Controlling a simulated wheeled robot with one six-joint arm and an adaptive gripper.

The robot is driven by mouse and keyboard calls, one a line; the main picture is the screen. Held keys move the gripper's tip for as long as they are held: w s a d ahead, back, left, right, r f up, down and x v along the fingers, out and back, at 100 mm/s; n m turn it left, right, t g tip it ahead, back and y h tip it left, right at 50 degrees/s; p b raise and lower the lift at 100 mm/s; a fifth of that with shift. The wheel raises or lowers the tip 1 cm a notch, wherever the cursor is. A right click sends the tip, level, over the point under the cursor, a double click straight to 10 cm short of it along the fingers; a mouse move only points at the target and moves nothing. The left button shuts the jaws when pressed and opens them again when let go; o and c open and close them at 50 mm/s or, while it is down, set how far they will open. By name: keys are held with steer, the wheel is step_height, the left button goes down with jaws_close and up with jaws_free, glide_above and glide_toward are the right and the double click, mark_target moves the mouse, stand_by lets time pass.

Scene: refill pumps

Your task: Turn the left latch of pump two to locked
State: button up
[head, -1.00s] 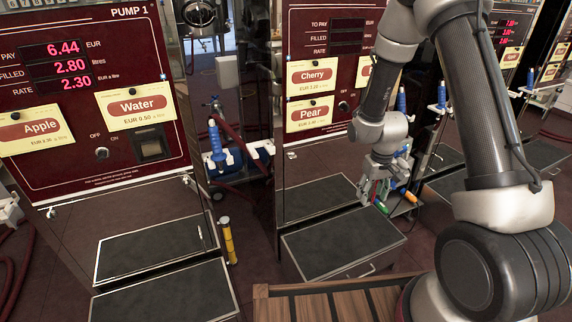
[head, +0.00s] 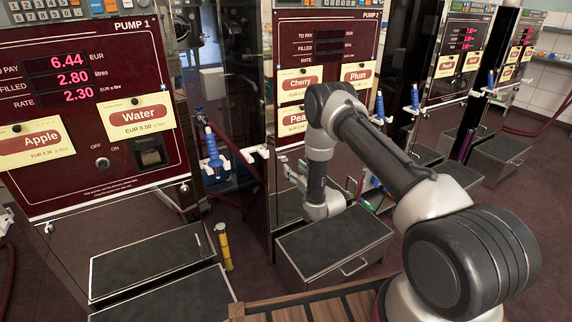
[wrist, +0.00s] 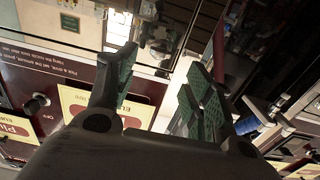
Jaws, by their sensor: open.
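Pump two (head: 290,52) stands in the middle of the head view, with a dark red front and a lower panel behind my arm. My gripper (head: 290,172) is partly visible there, close to the left side of that lower panel. In the wrist view my gripper (wrist: 160,80) has its green-padded fingers spread apart with nothing held between them. I cannot make out the left latch of pump two in either view; my arm and gripper cover much of that area. Whether my fingers touch anything is not clear.
Pump one (head: 90,200) stands at left, with a yellow cylinder (head: 223,247) beside it. A blue-handled nozzle (head: 212,150) hangs between the pumps. A dark-topped box (head: 335,245) projects below pump two. A wooden slatted surface (head: 320,310) is at the bottom.

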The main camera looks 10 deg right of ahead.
mark_target(286, 161)
steer(key=x, duration=0.6)
steer(key=shift+w, duration=0.25)
steer(key=c, duration=1)
